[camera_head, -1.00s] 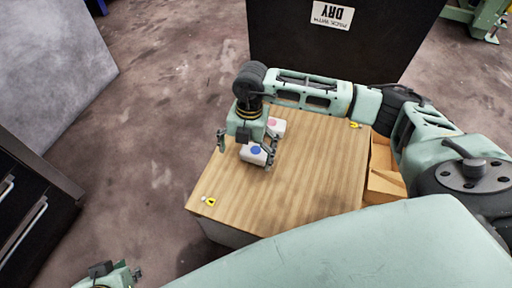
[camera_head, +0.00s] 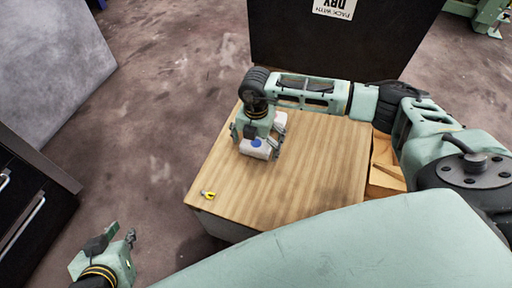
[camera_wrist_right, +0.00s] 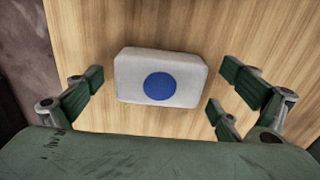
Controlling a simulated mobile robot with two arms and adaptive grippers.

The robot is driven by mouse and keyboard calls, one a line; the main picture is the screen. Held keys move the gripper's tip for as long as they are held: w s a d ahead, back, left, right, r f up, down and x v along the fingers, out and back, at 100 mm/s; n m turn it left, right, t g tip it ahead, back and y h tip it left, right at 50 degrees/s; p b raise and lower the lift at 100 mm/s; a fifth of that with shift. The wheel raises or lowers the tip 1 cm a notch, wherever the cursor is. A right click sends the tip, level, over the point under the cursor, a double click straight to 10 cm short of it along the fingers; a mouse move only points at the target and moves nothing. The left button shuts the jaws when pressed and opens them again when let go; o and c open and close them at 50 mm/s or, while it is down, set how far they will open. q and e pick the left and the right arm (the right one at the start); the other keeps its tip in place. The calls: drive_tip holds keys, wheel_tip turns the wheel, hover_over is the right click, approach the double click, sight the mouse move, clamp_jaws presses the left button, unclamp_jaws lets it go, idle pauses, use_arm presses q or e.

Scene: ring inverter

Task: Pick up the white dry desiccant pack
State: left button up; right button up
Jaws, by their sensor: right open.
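A white pack with a blue dot (camera_head: 256,150) lies on the wooden tabletop (camera_head: 300,190), near its left edge. In the right wrist view the same white pack (camera_wrist_right: 190,65) lies between the spread fingers, with a gap on either side. My right gripper (camera_head: 258,138) is open over it, with nothing held. The gripper hides part of the pack in the head view. My left gripper (camera_head: 117,243) is low at the left, off the table; its finger opening is unclear.
A small yellow item (camera_head: 208,195) lies at the table's front left corner. A cardboard box (camera_head: 385,165) stands at the right side. A dark panel (camera_head: 330,60) behind bears an upside-down sign (camera_head: 335,8) reading "PACK WITH DRY". The middle of the tabletop is clear.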

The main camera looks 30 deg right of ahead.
drive_tip(key=shift+f, duration=0.1)
drive_tip(key=c, duration=1.3)
drive_tip(key=shift+c, duration=0.3)
